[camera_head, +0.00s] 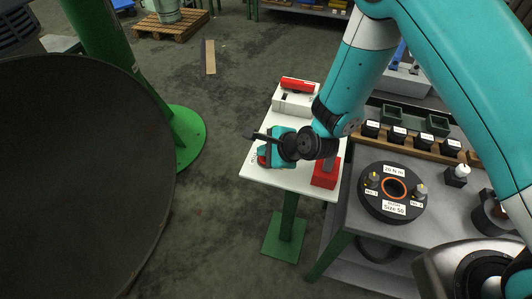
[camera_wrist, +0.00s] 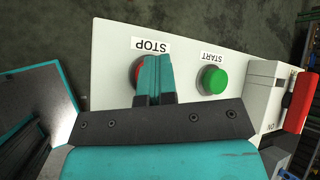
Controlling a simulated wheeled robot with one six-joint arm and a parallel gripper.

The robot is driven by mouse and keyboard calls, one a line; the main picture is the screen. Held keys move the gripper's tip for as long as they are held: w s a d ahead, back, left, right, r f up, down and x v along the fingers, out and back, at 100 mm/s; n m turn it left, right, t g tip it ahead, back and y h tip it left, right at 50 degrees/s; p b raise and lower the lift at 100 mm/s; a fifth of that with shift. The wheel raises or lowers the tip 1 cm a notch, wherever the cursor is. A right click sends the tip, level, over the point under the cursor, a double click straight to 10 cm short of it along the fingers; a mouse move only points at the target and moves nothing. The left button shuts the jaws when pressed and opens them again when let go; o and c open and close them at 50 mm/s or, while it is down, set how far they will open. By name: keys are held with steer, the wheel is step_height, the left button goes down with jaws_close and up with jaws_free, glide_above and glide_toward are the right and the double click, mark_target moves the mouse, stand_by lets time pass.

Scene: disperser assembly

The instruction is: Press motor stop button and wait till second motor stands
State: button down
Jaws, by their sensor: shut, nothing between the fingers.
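In the wrist view a red stop button (camera_wrist: 136,73) sits under the label STOP (camera_wrist: 151,46) on a white panel. My gripper (camera_wrist: 154,62) has its teal fingers shut together with nothing between them. The fingers lie over the right part of the red button and hide it; I cannot tell whether they touch it. A green start button (camera_wrist: 212,79) with a START label is to the right, clear of the fingers. In the head view my gripper (camera_head: 262,152) is over the white table; the stop button is mostly hidden there. The second motor cannot be identified.
A white box with a red switch handle (camera_head: 299,84) stands at the table's (camera_head: 318,194) back. A red block (camera_head: 326,174) is at its right front. A grey bench on the right carries a round black fixture (camera_head: 392,192). A large dark disc (camera_head: 85,180) fills the left.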

steer(key=shift+r+p, duration=0.55)
steer(key=shift+r, duration=0.35)
steer(key=shift+r, duration=0.1)
step_height(320, 180, up, 5)
steer(key=p, duration=0.4)
stand_by(0.4)
step_height(320, 180, up, 8)
steer(key=s+d+f+n+g+b, duration=0.1)
steer(key=s+d+n+g+b, duration=0.15)
steer(key=n, duration=0.35)
steer(key=s+d+r+n+g+h+b, duration=0.1)
steer(key=s+d+r+n+b, duration=0.2)
steer(key=s+n, duration=0.6)
steer(key=s+d+r+n+g+h+b, duration=0.2)
steer(key=s+d+r+n+b, duration=0.2)
steer(key=s+d+r+n, duration=0.4)
steer(key=shift+s+n, duration=0.4)
steer(key=shift+s, duration=0.7)
